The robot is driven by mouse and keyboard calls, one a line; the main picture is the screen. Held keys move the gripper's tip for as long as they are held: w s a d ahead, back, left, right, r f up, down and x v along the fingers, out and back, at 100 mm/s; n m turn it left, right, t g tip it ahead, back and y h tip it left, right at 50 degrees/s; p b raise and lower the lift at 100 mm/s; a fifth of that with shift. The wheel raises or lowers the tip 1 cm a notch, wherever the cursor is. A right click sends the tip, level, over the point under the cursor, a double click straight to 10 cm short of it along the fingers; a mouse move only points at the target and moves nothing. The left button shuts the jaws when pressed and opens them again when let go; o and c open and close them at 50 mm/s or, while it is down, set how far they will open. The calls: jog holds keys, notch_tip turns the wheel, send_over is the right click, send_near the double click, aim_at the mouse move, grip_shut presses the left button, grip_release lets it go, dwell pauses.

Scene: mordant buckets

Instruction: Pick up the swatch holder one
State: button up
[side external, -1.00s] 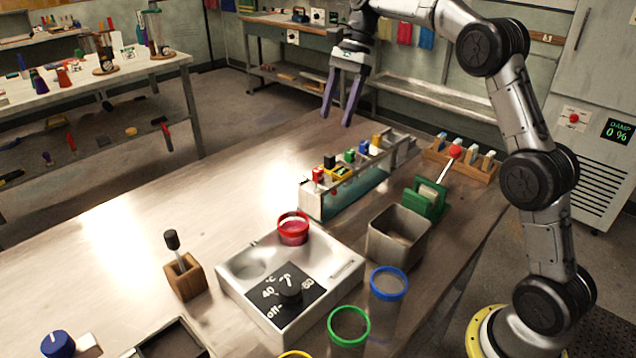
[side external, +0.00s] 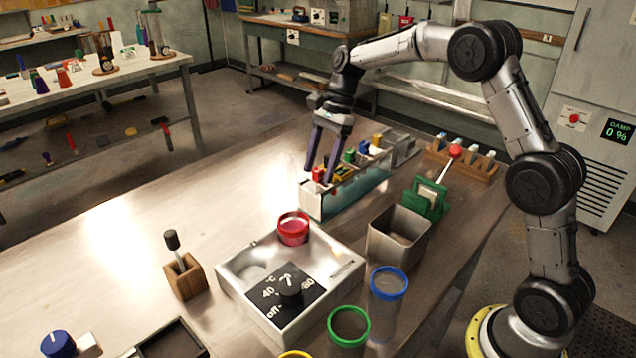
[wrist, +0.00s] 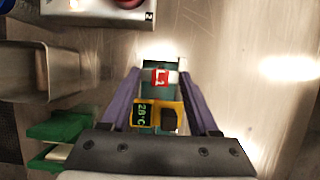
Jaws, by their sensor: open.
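The swatch holder one, a red block (side external: 318,173), stands at the near end of a long narrow glass-sided bath (side external: 352,196). In the wrist view the red holder (wrist: 161,77) shows a pale mark like a 1. My gripper (side external: 319,176) is open and points down over that end of the bath. In the wrist view its two purple fingers stand on either side of the red holder, with gaps between. Green (side external: 350,155), blue (side external: 363,147) and yellow (side external: 377,140) holders stand farther along the bath. The red holder's lower part is hidden.
A yellow clip with a temperature display (wrist: 144,114) sits right beside the red holder. The table left of the bath is clear.

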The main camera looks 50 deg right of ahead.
jog(key=shift+c, duration=0.3)
grip_shut()
notch_tip(320, 180, up, 9)
jog(key=s+a+r, duration=0.1)
jog(key=s+a, duration=0.2)
jog(key=a, duration=0.3)
jog(key=s+a+r, duration=0.1)
jog(key=s+a, duration=0.2)
jog(key=a, duration=0.4)
jog(key=shift+r, duration=0.25)
